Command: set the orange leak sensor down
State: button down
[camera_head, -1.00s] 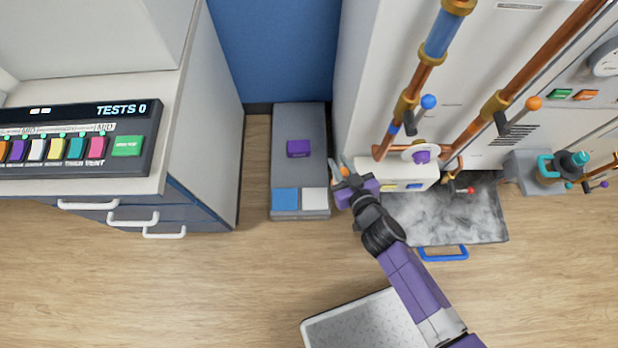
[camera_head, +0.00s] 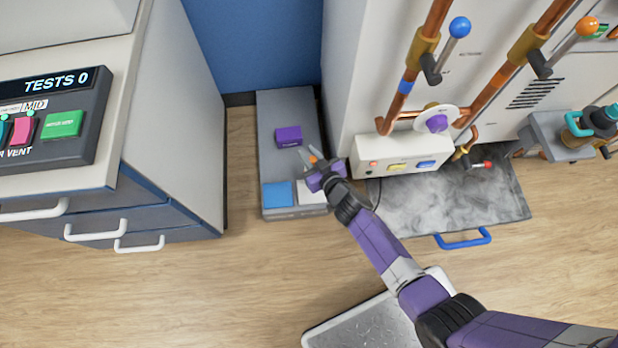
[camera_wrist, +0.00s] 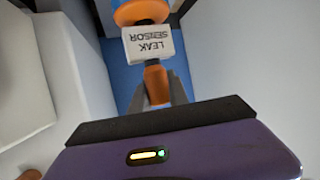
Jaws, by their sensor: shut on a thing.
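The orange leak sensor (camera_head: 313,159) is small and partly hidden by the gripper in the head view. In the wrist view the leak sensor (camera_wrist: 156,82) shows orange ends and a white tag reading LEAK SENSOR. My gripper (camera_head: 316,160) is shut on it, and the fingers (camera_wrist: 157,100) close around its lower orange part. The gripper is over the right side of a low grey platform (camera_head: 270,150), near a white square (camera_head: 312,197). A blue square (camera_head: 278,194) lies to the left of the white one. I cannot tell the height of the sensor above the platform.
A purple block (camera_head: 288,136) sits on the platform, close behind and left of the gripper. A drawer cabinet (camera_head: 180,110) stands left. A white machine (camera_head: 365,100) with copper pipes stands right, with a grey stained tray (camera_head: 440,205) at its foot. Wood floor in front is mostly clear.

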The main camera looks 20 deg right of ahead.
notch_tip(320, 180, down, 15)
jog(key=b, duration=1.3)
jog(key=shift+f+b, duration=0.15)
jog(key=shift+b, duration=0.25)
jog(key=c, duration=1.7)
grip_release()
jog(key=shift+f, duration=0.15)
jog(key=o, duration=0.4)
jog(key=shift+o, duration=0.2)
